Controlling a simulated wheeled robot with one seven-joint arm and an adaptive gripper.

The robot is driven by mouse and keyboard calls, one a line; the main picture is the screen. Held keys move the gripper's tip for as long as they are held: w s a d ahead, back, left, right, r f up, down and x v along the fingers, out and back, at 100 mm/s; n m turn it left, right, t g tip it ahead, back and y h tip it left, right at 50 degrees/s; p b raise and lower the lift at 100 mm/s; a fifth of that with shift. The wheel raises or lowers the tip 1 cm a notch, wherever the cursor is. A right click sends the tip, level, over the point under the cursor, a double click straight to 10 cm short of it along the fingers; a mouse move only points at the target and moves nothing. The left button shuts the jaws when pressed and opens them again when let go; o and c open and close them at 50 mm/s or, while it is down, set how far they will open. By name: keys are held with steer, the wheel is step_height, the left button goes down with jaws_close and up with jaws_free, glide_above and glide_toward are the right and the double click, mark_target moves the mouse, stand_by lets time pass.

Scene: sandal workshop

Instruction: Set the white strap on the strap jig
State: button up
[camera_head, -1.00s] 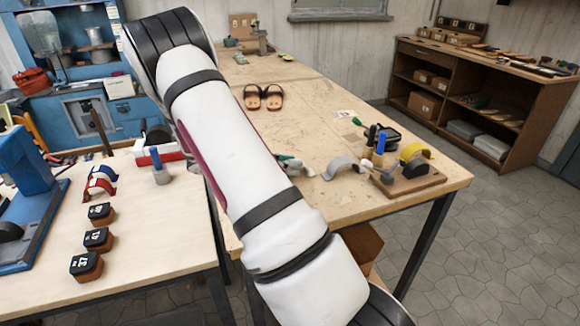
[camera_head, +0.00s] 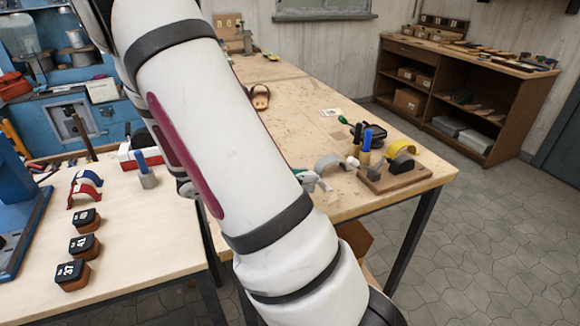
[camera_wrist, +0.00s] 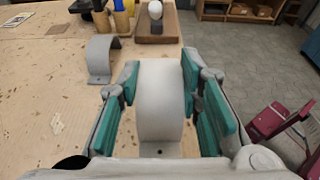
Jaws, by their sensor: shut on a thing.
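My gripper (camera_wrist: 160,105) has green pads and is shut on the white strap (camera_wrist: 160,90), a wide arched band standing upright between them. A screw hole shows in the strap's near foot. In the head view my gripper (camera_head: 310,180) is small and mostly hidden behind my arm, left of the strap jig. The strap jig (camera_head: 395,180) is a wooden base with a dark rounded form and a grey knob, near the right table corner. Its wooden base (camera_wrist: 157,36) appears ahead of my gripper in the wrist view, with a pale-topped post.
A grey arched strap (camera_wrist: 100,55) stands left of the held strap; it also shows in the head view (camera_head: 328,163). A yellow strap (camera_head: 402,147) is at the jig's far side; contact is unclear. Blue- and black-handled tools (camera_head: 367,140) stand behind. Brown sandals (camera_head: 261,97) lie farther back.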

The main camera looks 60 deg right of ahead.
steer(key=shift+s+a+r, duration=0.1)
steer(key=shift+s+a, duration=0.3)
steer(key=shift+s, duration=0.35)
steer(key=w+a+n+t+h, duration=0.1)
steer(key=w+a+n+t, duration=0.2)
steer(key=w+n+t, duration=0.5)
steer(key=w+a+n+t, duration=0.3)
steer(key=w+a+t, duration=0.15)
steer(key=w, duration=0.65)
steer(key=w+a+r+n+t+y, duration=0.1)
steer(key=w+a+n+t+y, duration=0.3)
steer(key=a, duration=0.6)
steer(key=w+a+r+n+t+y, duration=0.1)
steer(key=w+a+n+t+y, duration=0.4)
steer(key=a, duration=0.6)
steer(key=shift+w+r+n, duration=0.25)
steer(key=shift+w+n, duration=0.25)
steer(key=shift+w, duration=0.45)
